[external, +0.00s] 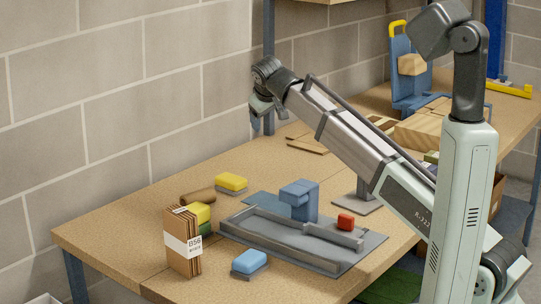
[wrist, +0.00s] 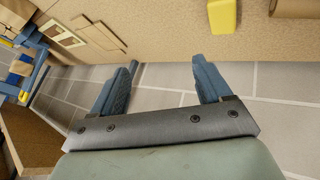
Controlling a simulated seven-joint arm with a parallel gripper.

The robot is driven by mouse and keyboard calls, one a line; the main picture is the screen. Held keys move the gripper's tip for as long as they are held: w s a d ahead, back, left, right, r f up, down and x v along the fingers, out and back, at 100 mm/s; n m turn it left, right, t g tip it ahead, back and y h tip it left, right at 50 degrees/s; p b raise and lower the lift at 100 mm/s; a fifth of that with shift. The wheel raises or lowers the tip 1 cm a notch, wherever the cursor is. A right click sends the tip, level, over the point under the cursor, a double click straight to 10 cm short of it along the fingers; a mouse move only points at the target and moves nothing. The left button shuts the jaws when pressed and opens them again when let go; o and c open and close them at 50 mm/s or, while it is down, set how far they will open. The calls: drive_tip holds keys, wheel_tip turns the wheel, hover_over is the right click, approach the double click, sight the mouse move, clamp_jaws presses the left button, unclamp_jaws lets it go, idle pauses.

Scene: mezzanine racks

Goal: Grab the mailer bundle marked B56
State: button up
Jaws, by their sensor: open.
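The mailer bundle (external: 183,254) stands upright near the front left edge of the table in the external view. It is a brown cardboard stack with a white band marked B56. The bundle is not visible in the wrist view. My gripper (external: 262,116) is raised near the wall, beyond the far edge of the table and well away from the bundle. In the wrist view my gripper (wrist: 165,62) has its two blue fingers spread apart, with nothing between them.
A yellow and green block (external: 201,213) stands close behind the bundle. A brown roll (external: 197,197), a yellow sponge (external: 231,182) and a blue sponge (external: 249,262) lie nearby.

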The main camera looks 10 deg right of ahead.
drive_tip(key=s+a+y, duration=0.1)
drive_tip(key=s+a, duration=0.8)
drive_tip(key=s, duration=0.2)
drive_tip(key=g+y, duration=0.3)
drive_tip(key=g, duration=0.1)
approach(181, 211)
drive_tip(key=shift+n, duration=0.4)
drive_tip(key=f, duration=0.3)
drive_tip(key=a+f, duration=0.1)
drive_tip(key=f, duration=0.1)
drive_tip(key=shift+w+a+f, duration=0.15)
drive_tip(key=shift+a+f, duration=0.05)
drive_tip(key=shift+f, duration=0.15)
drive_tip(key=shift+w+x, duration=0.2)
drive_tip(key=shift+x, duration=0.7)
drive_tip(key=shift+w+x, duration=0.2)
drive_tip(key=shift+x, duration=0.7)
drive_tip(key=shift+w+x, duration=0.25)
drive_tip(key=shift+x, duration=0.6)
drive_tip(key=shift+r, duration=0.2)
drive_tip(key=shift+c, duration=0.2)
drive_tip(key=c, duration=1.4)
